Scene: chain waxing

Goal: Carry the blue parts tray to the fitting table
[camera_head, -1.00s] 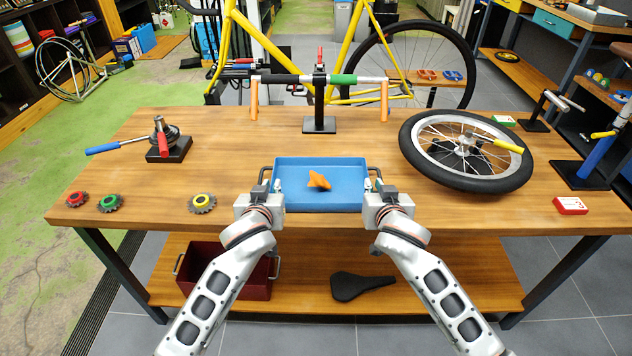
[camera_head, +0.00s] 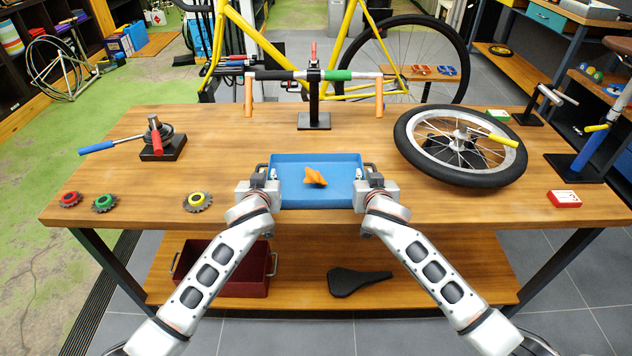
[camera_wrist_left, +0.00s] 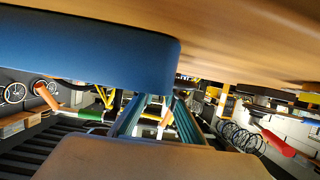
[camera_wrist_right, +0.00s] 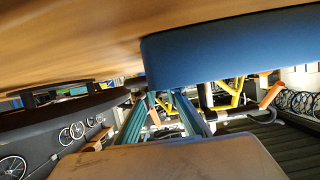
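The blue parts tray (camera_head: 318,203) lies flat on the wooden table (camera_head: 330,218) near its front edge, with an orange piece (camera_head: 315,178) in it. It has a dark handle on each short side. My left gripper (camera_head: 268,177) is at the left handle and my right gripper (camera_head: 364,177) is at the right handle. In the left wrist view the tray's wall (camera_wrist_left: 80,55) is close to the fingers (camera_wrist_left: 160,112); the right wrist view shows the wall (camera_wrist_right: 235,50) likewise beside the fingers (camera_wrist_right: 168,108). Both finger pairs are apart, with background showing between them. I cannot tell which table is the fitting table.
A bicycle wheel (camera_head: 415,165) lies right of the tray. A handlebar stand (camera_head: 313,120) is behind it. Left are a tool stand (camera_head: 162,150) and several coloured sprockets (camera_head: 198,201). A red bin (camera_head: 225,285) and a saddle (camera_head: 357,282) are on the lower shelf. Another workbench (camera_head: 560,22) is at the back right.

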